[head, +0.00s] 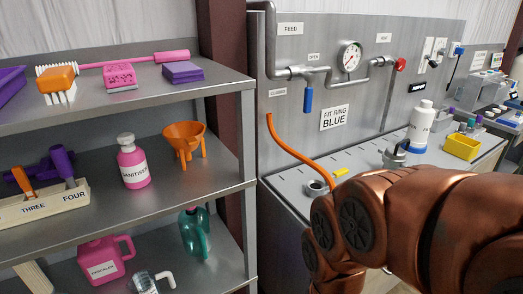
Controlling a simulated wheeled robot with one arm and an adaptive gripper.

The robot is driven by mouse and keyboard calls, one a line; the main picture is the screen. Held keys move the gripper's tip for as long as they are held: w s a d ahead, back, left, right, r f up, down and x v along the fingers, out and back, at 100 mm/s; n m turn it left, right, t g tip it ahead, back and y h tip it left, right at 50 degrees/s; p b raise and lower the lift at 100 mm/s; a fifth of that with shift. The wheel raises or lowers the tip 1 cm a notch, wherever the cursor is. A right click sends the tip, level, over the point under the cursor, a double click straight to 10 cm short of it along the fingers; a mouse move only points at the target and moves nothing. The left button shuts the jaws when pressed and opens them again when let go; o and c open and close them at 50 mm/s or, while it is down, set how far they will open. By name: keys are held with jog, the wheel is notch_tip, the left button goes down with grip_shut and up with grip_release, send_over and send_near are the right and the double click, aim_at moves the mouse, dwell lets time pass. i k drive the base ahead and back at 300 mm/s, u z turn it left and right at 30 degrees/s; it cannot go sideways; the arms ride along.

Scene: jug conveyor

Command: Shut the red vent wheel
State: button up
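The red vent wheel (400,64) is a small round handwheel on the right end of the grey pipe on the metal back panel. A small label plate (384,38) is above it, too small to read surely. My copper-coloured arm fills the lower right, in front of the bench and below the wheel. My gripper does not show clearly in this view. Nothing touches the wheel. Whether the wheel is open or shut cannot be told.
A blue lever valve (308,98) and a pressure gauge (350,57) are on the same pipe. An orange hose (292,150) reaches the bench. A white bottle (420,126) and yellow bin (462,147) stand right. A loaded metal shelf (225,96) is left.

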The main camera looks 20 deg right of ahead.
aim_at(400, 64)
jog(key=z, duration=2.1)
jog(key=i, duration=1.85)
jog(key=u, duration=2.1)
